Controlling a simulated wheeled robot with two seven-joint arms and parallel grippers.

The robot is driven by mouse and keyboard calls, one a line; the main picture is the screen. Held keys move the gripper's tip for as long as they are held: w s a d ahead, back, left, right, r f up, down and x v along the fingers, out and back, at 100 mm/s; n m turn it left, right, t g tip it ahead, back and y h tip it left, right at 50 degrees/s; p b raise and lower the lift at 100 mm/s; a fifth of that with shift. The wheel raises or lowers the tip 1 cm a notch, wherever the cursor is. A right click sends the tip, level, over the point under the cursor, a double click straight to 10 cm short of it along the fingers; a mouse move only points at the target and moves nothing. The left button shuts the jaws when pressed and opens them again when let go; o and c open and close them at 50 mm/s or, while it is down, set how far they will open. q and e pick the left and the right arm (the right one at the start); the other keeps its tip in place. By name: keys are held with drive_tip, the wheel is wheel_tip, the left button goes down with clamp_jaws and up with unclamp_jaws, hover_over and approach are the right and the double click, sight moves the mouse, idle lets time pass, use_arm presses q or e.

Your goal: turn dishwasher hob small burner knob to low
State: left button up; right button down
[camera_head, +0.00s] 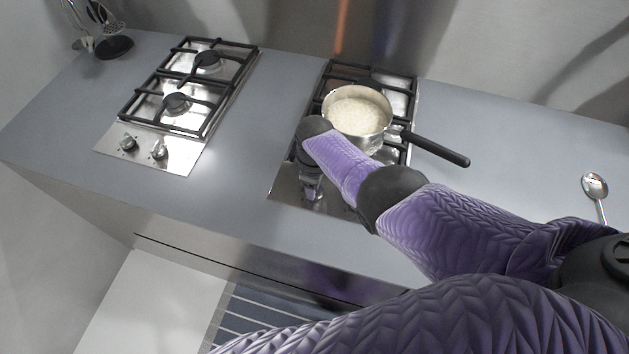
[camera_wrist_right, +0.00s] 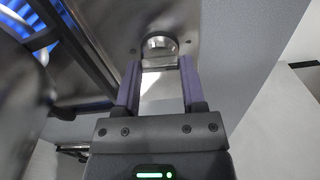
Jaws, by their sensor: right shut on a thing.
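The right-hand hob's steel panel (camera_head: 290,188) lies at the counter's front, partly hidden by my right arm. My right gripper (camera_head: 312,190) points down over this panel. In the right wrist view, a round silver knob (camera_wrist_right: 159,44) stands at the tips of the two purple fingers of my right gripper (camera_wrist_right: 160,66), which are shut on it. The knob's pointer setting is too small to read. A steel pot (camera_head: 357,118) with pale contents and a black handle sits on this hob's grate. My left gripper is not in view.
A second hob (camera_head: 185,95) with two front knobs and black grates stands to the left. A spoon (camera_head: 595,187) lies on the right of the counter. Utensils (camera_head: 100,40) stand at the back left. The grey counter between the hobs is clear. A striped runner (camera_head: 245,310) lies on the floor.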

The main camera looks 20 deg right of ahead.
drive_tip(key=shift+n, duration=0.4)
idle(0.3)
drive_tip(key=shift+c, duration=0.8)
unclamp_jaws()
wheel_tip(320, 180, up, 10)
drive_tip(key=p, duration=0.6)
drive_tip(key=shift+p, duration=0.4)
drive_tip(key=shift+f, duration=0.1)
